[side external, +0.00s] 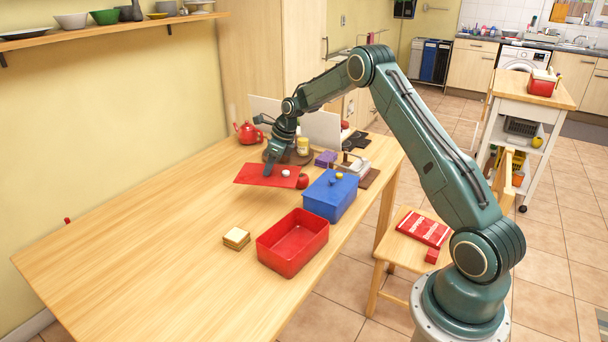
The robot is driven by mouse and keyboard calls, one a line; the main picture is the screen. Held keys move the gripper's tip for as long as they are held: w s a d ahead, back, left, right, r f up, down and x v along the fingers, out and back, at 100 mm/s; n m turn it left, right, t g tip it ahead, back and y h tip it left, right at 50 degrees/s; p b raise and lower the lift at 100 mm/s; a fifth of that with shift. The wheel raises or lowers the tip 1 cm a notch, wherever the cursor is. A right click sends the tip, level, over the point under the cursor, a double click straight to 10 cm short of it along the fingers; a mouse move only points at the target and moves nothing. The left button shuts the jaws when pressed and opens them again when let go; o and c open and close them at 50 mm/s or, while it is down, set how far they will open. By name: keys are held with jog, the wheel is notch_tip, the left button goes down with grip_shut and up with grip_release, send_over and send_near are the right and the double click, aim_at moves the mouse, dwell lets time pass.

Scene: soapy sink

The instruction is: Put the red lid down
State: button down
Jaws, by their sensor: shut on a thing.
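The red lid (256,176) is a flat red panel with a small white knob (285,173). It is over the far part of the wooden table, and I cannot tell whether it touches the tabletop. My gripper (271,168) points down at the lid's far side and is shut on it; the fingertips are small and hard to make out. The open red box (292,243) stands empty nearer the camera, to the lid's lower right.
A blue box (330,196) with a yellow knob and a red apple (302,181) are right of the lid. A sandwich (236,238) lies left of the red box. A red teapot (248,133) and purple blocks (326,159) stand farther back. The table's left is clear.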

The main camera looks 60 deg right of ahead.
aim_at(285, 171)
jog(key=shift+f, duration=6.3)
jog(key=shift+f, duration=0.15)
jog(key=c, duration=1.3)
grip_release()
jog(key=shift+v, duration=6.15)
jog(key=shift+a, duration=0.1)
